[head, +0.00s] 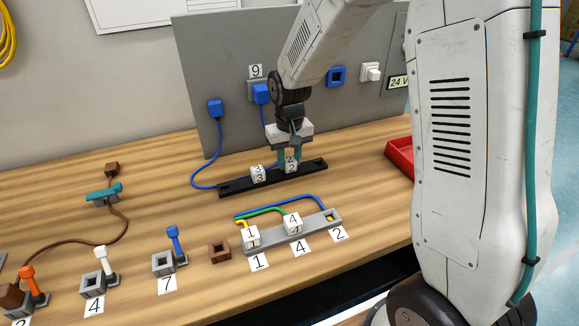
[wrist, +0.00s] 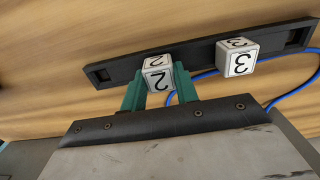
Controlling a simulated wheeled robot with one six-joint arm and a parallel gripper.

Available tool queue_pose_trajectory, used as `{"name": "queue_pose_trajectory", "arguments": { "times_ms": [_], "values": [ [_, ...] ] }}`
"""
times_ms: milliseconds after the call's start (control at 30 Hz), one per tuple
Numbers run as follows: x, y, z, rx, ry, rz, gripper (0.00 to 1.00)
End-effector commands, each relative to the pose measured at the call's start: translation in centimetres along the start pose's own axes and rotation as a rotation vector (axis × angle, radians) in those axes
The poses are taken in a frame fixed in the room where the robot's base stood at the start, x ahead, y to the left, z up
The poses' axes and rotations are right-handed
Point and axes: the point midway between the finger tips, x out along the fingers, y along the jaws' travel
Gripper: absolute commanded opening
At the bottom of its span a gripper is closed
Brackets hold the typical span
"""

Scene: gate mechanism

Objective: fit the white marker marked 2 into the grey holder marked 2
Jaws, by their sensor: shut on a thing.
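The white marker marked 2 (head: 291,167) sits at the black rail on the table, and it also shows in the wrist view (wrist: 157,74). My gripper (head: 290,156) has its teal fingers on both sides of this marker and is shut on it. In the wrist view the fingers (wrist: 158,86) touch the marker's sides. I cannot tell whether the marker is seated in the rail or slightly lifted. The grey holder (head: 308,232) lies nearer the front.
The black rail (head: 231,187) also bears a white marker marked 3 (head: 257,172). Markers 1 (head: 251,236) and 4 (head: 292,223) stand in the grey holder. Blue, green and yellow cables run behind it. A red tray (head: 400,158) stands at the right. A grey panel (head: 230,90) rises behind.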

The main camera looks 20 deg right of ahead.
Motion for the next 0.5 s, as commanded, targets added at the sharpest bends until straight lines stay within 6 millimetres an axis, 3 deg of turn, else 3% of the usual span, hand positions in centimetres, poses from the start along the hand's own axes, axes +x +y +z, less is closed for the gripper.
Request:
{"name": "queue_pose_trajectory", "arguments": {
  "times_ms": [500],
  "values": [
    [-1.4,0.0,0.0,0.000,0.001,0.000,0.06]
  ]
}}
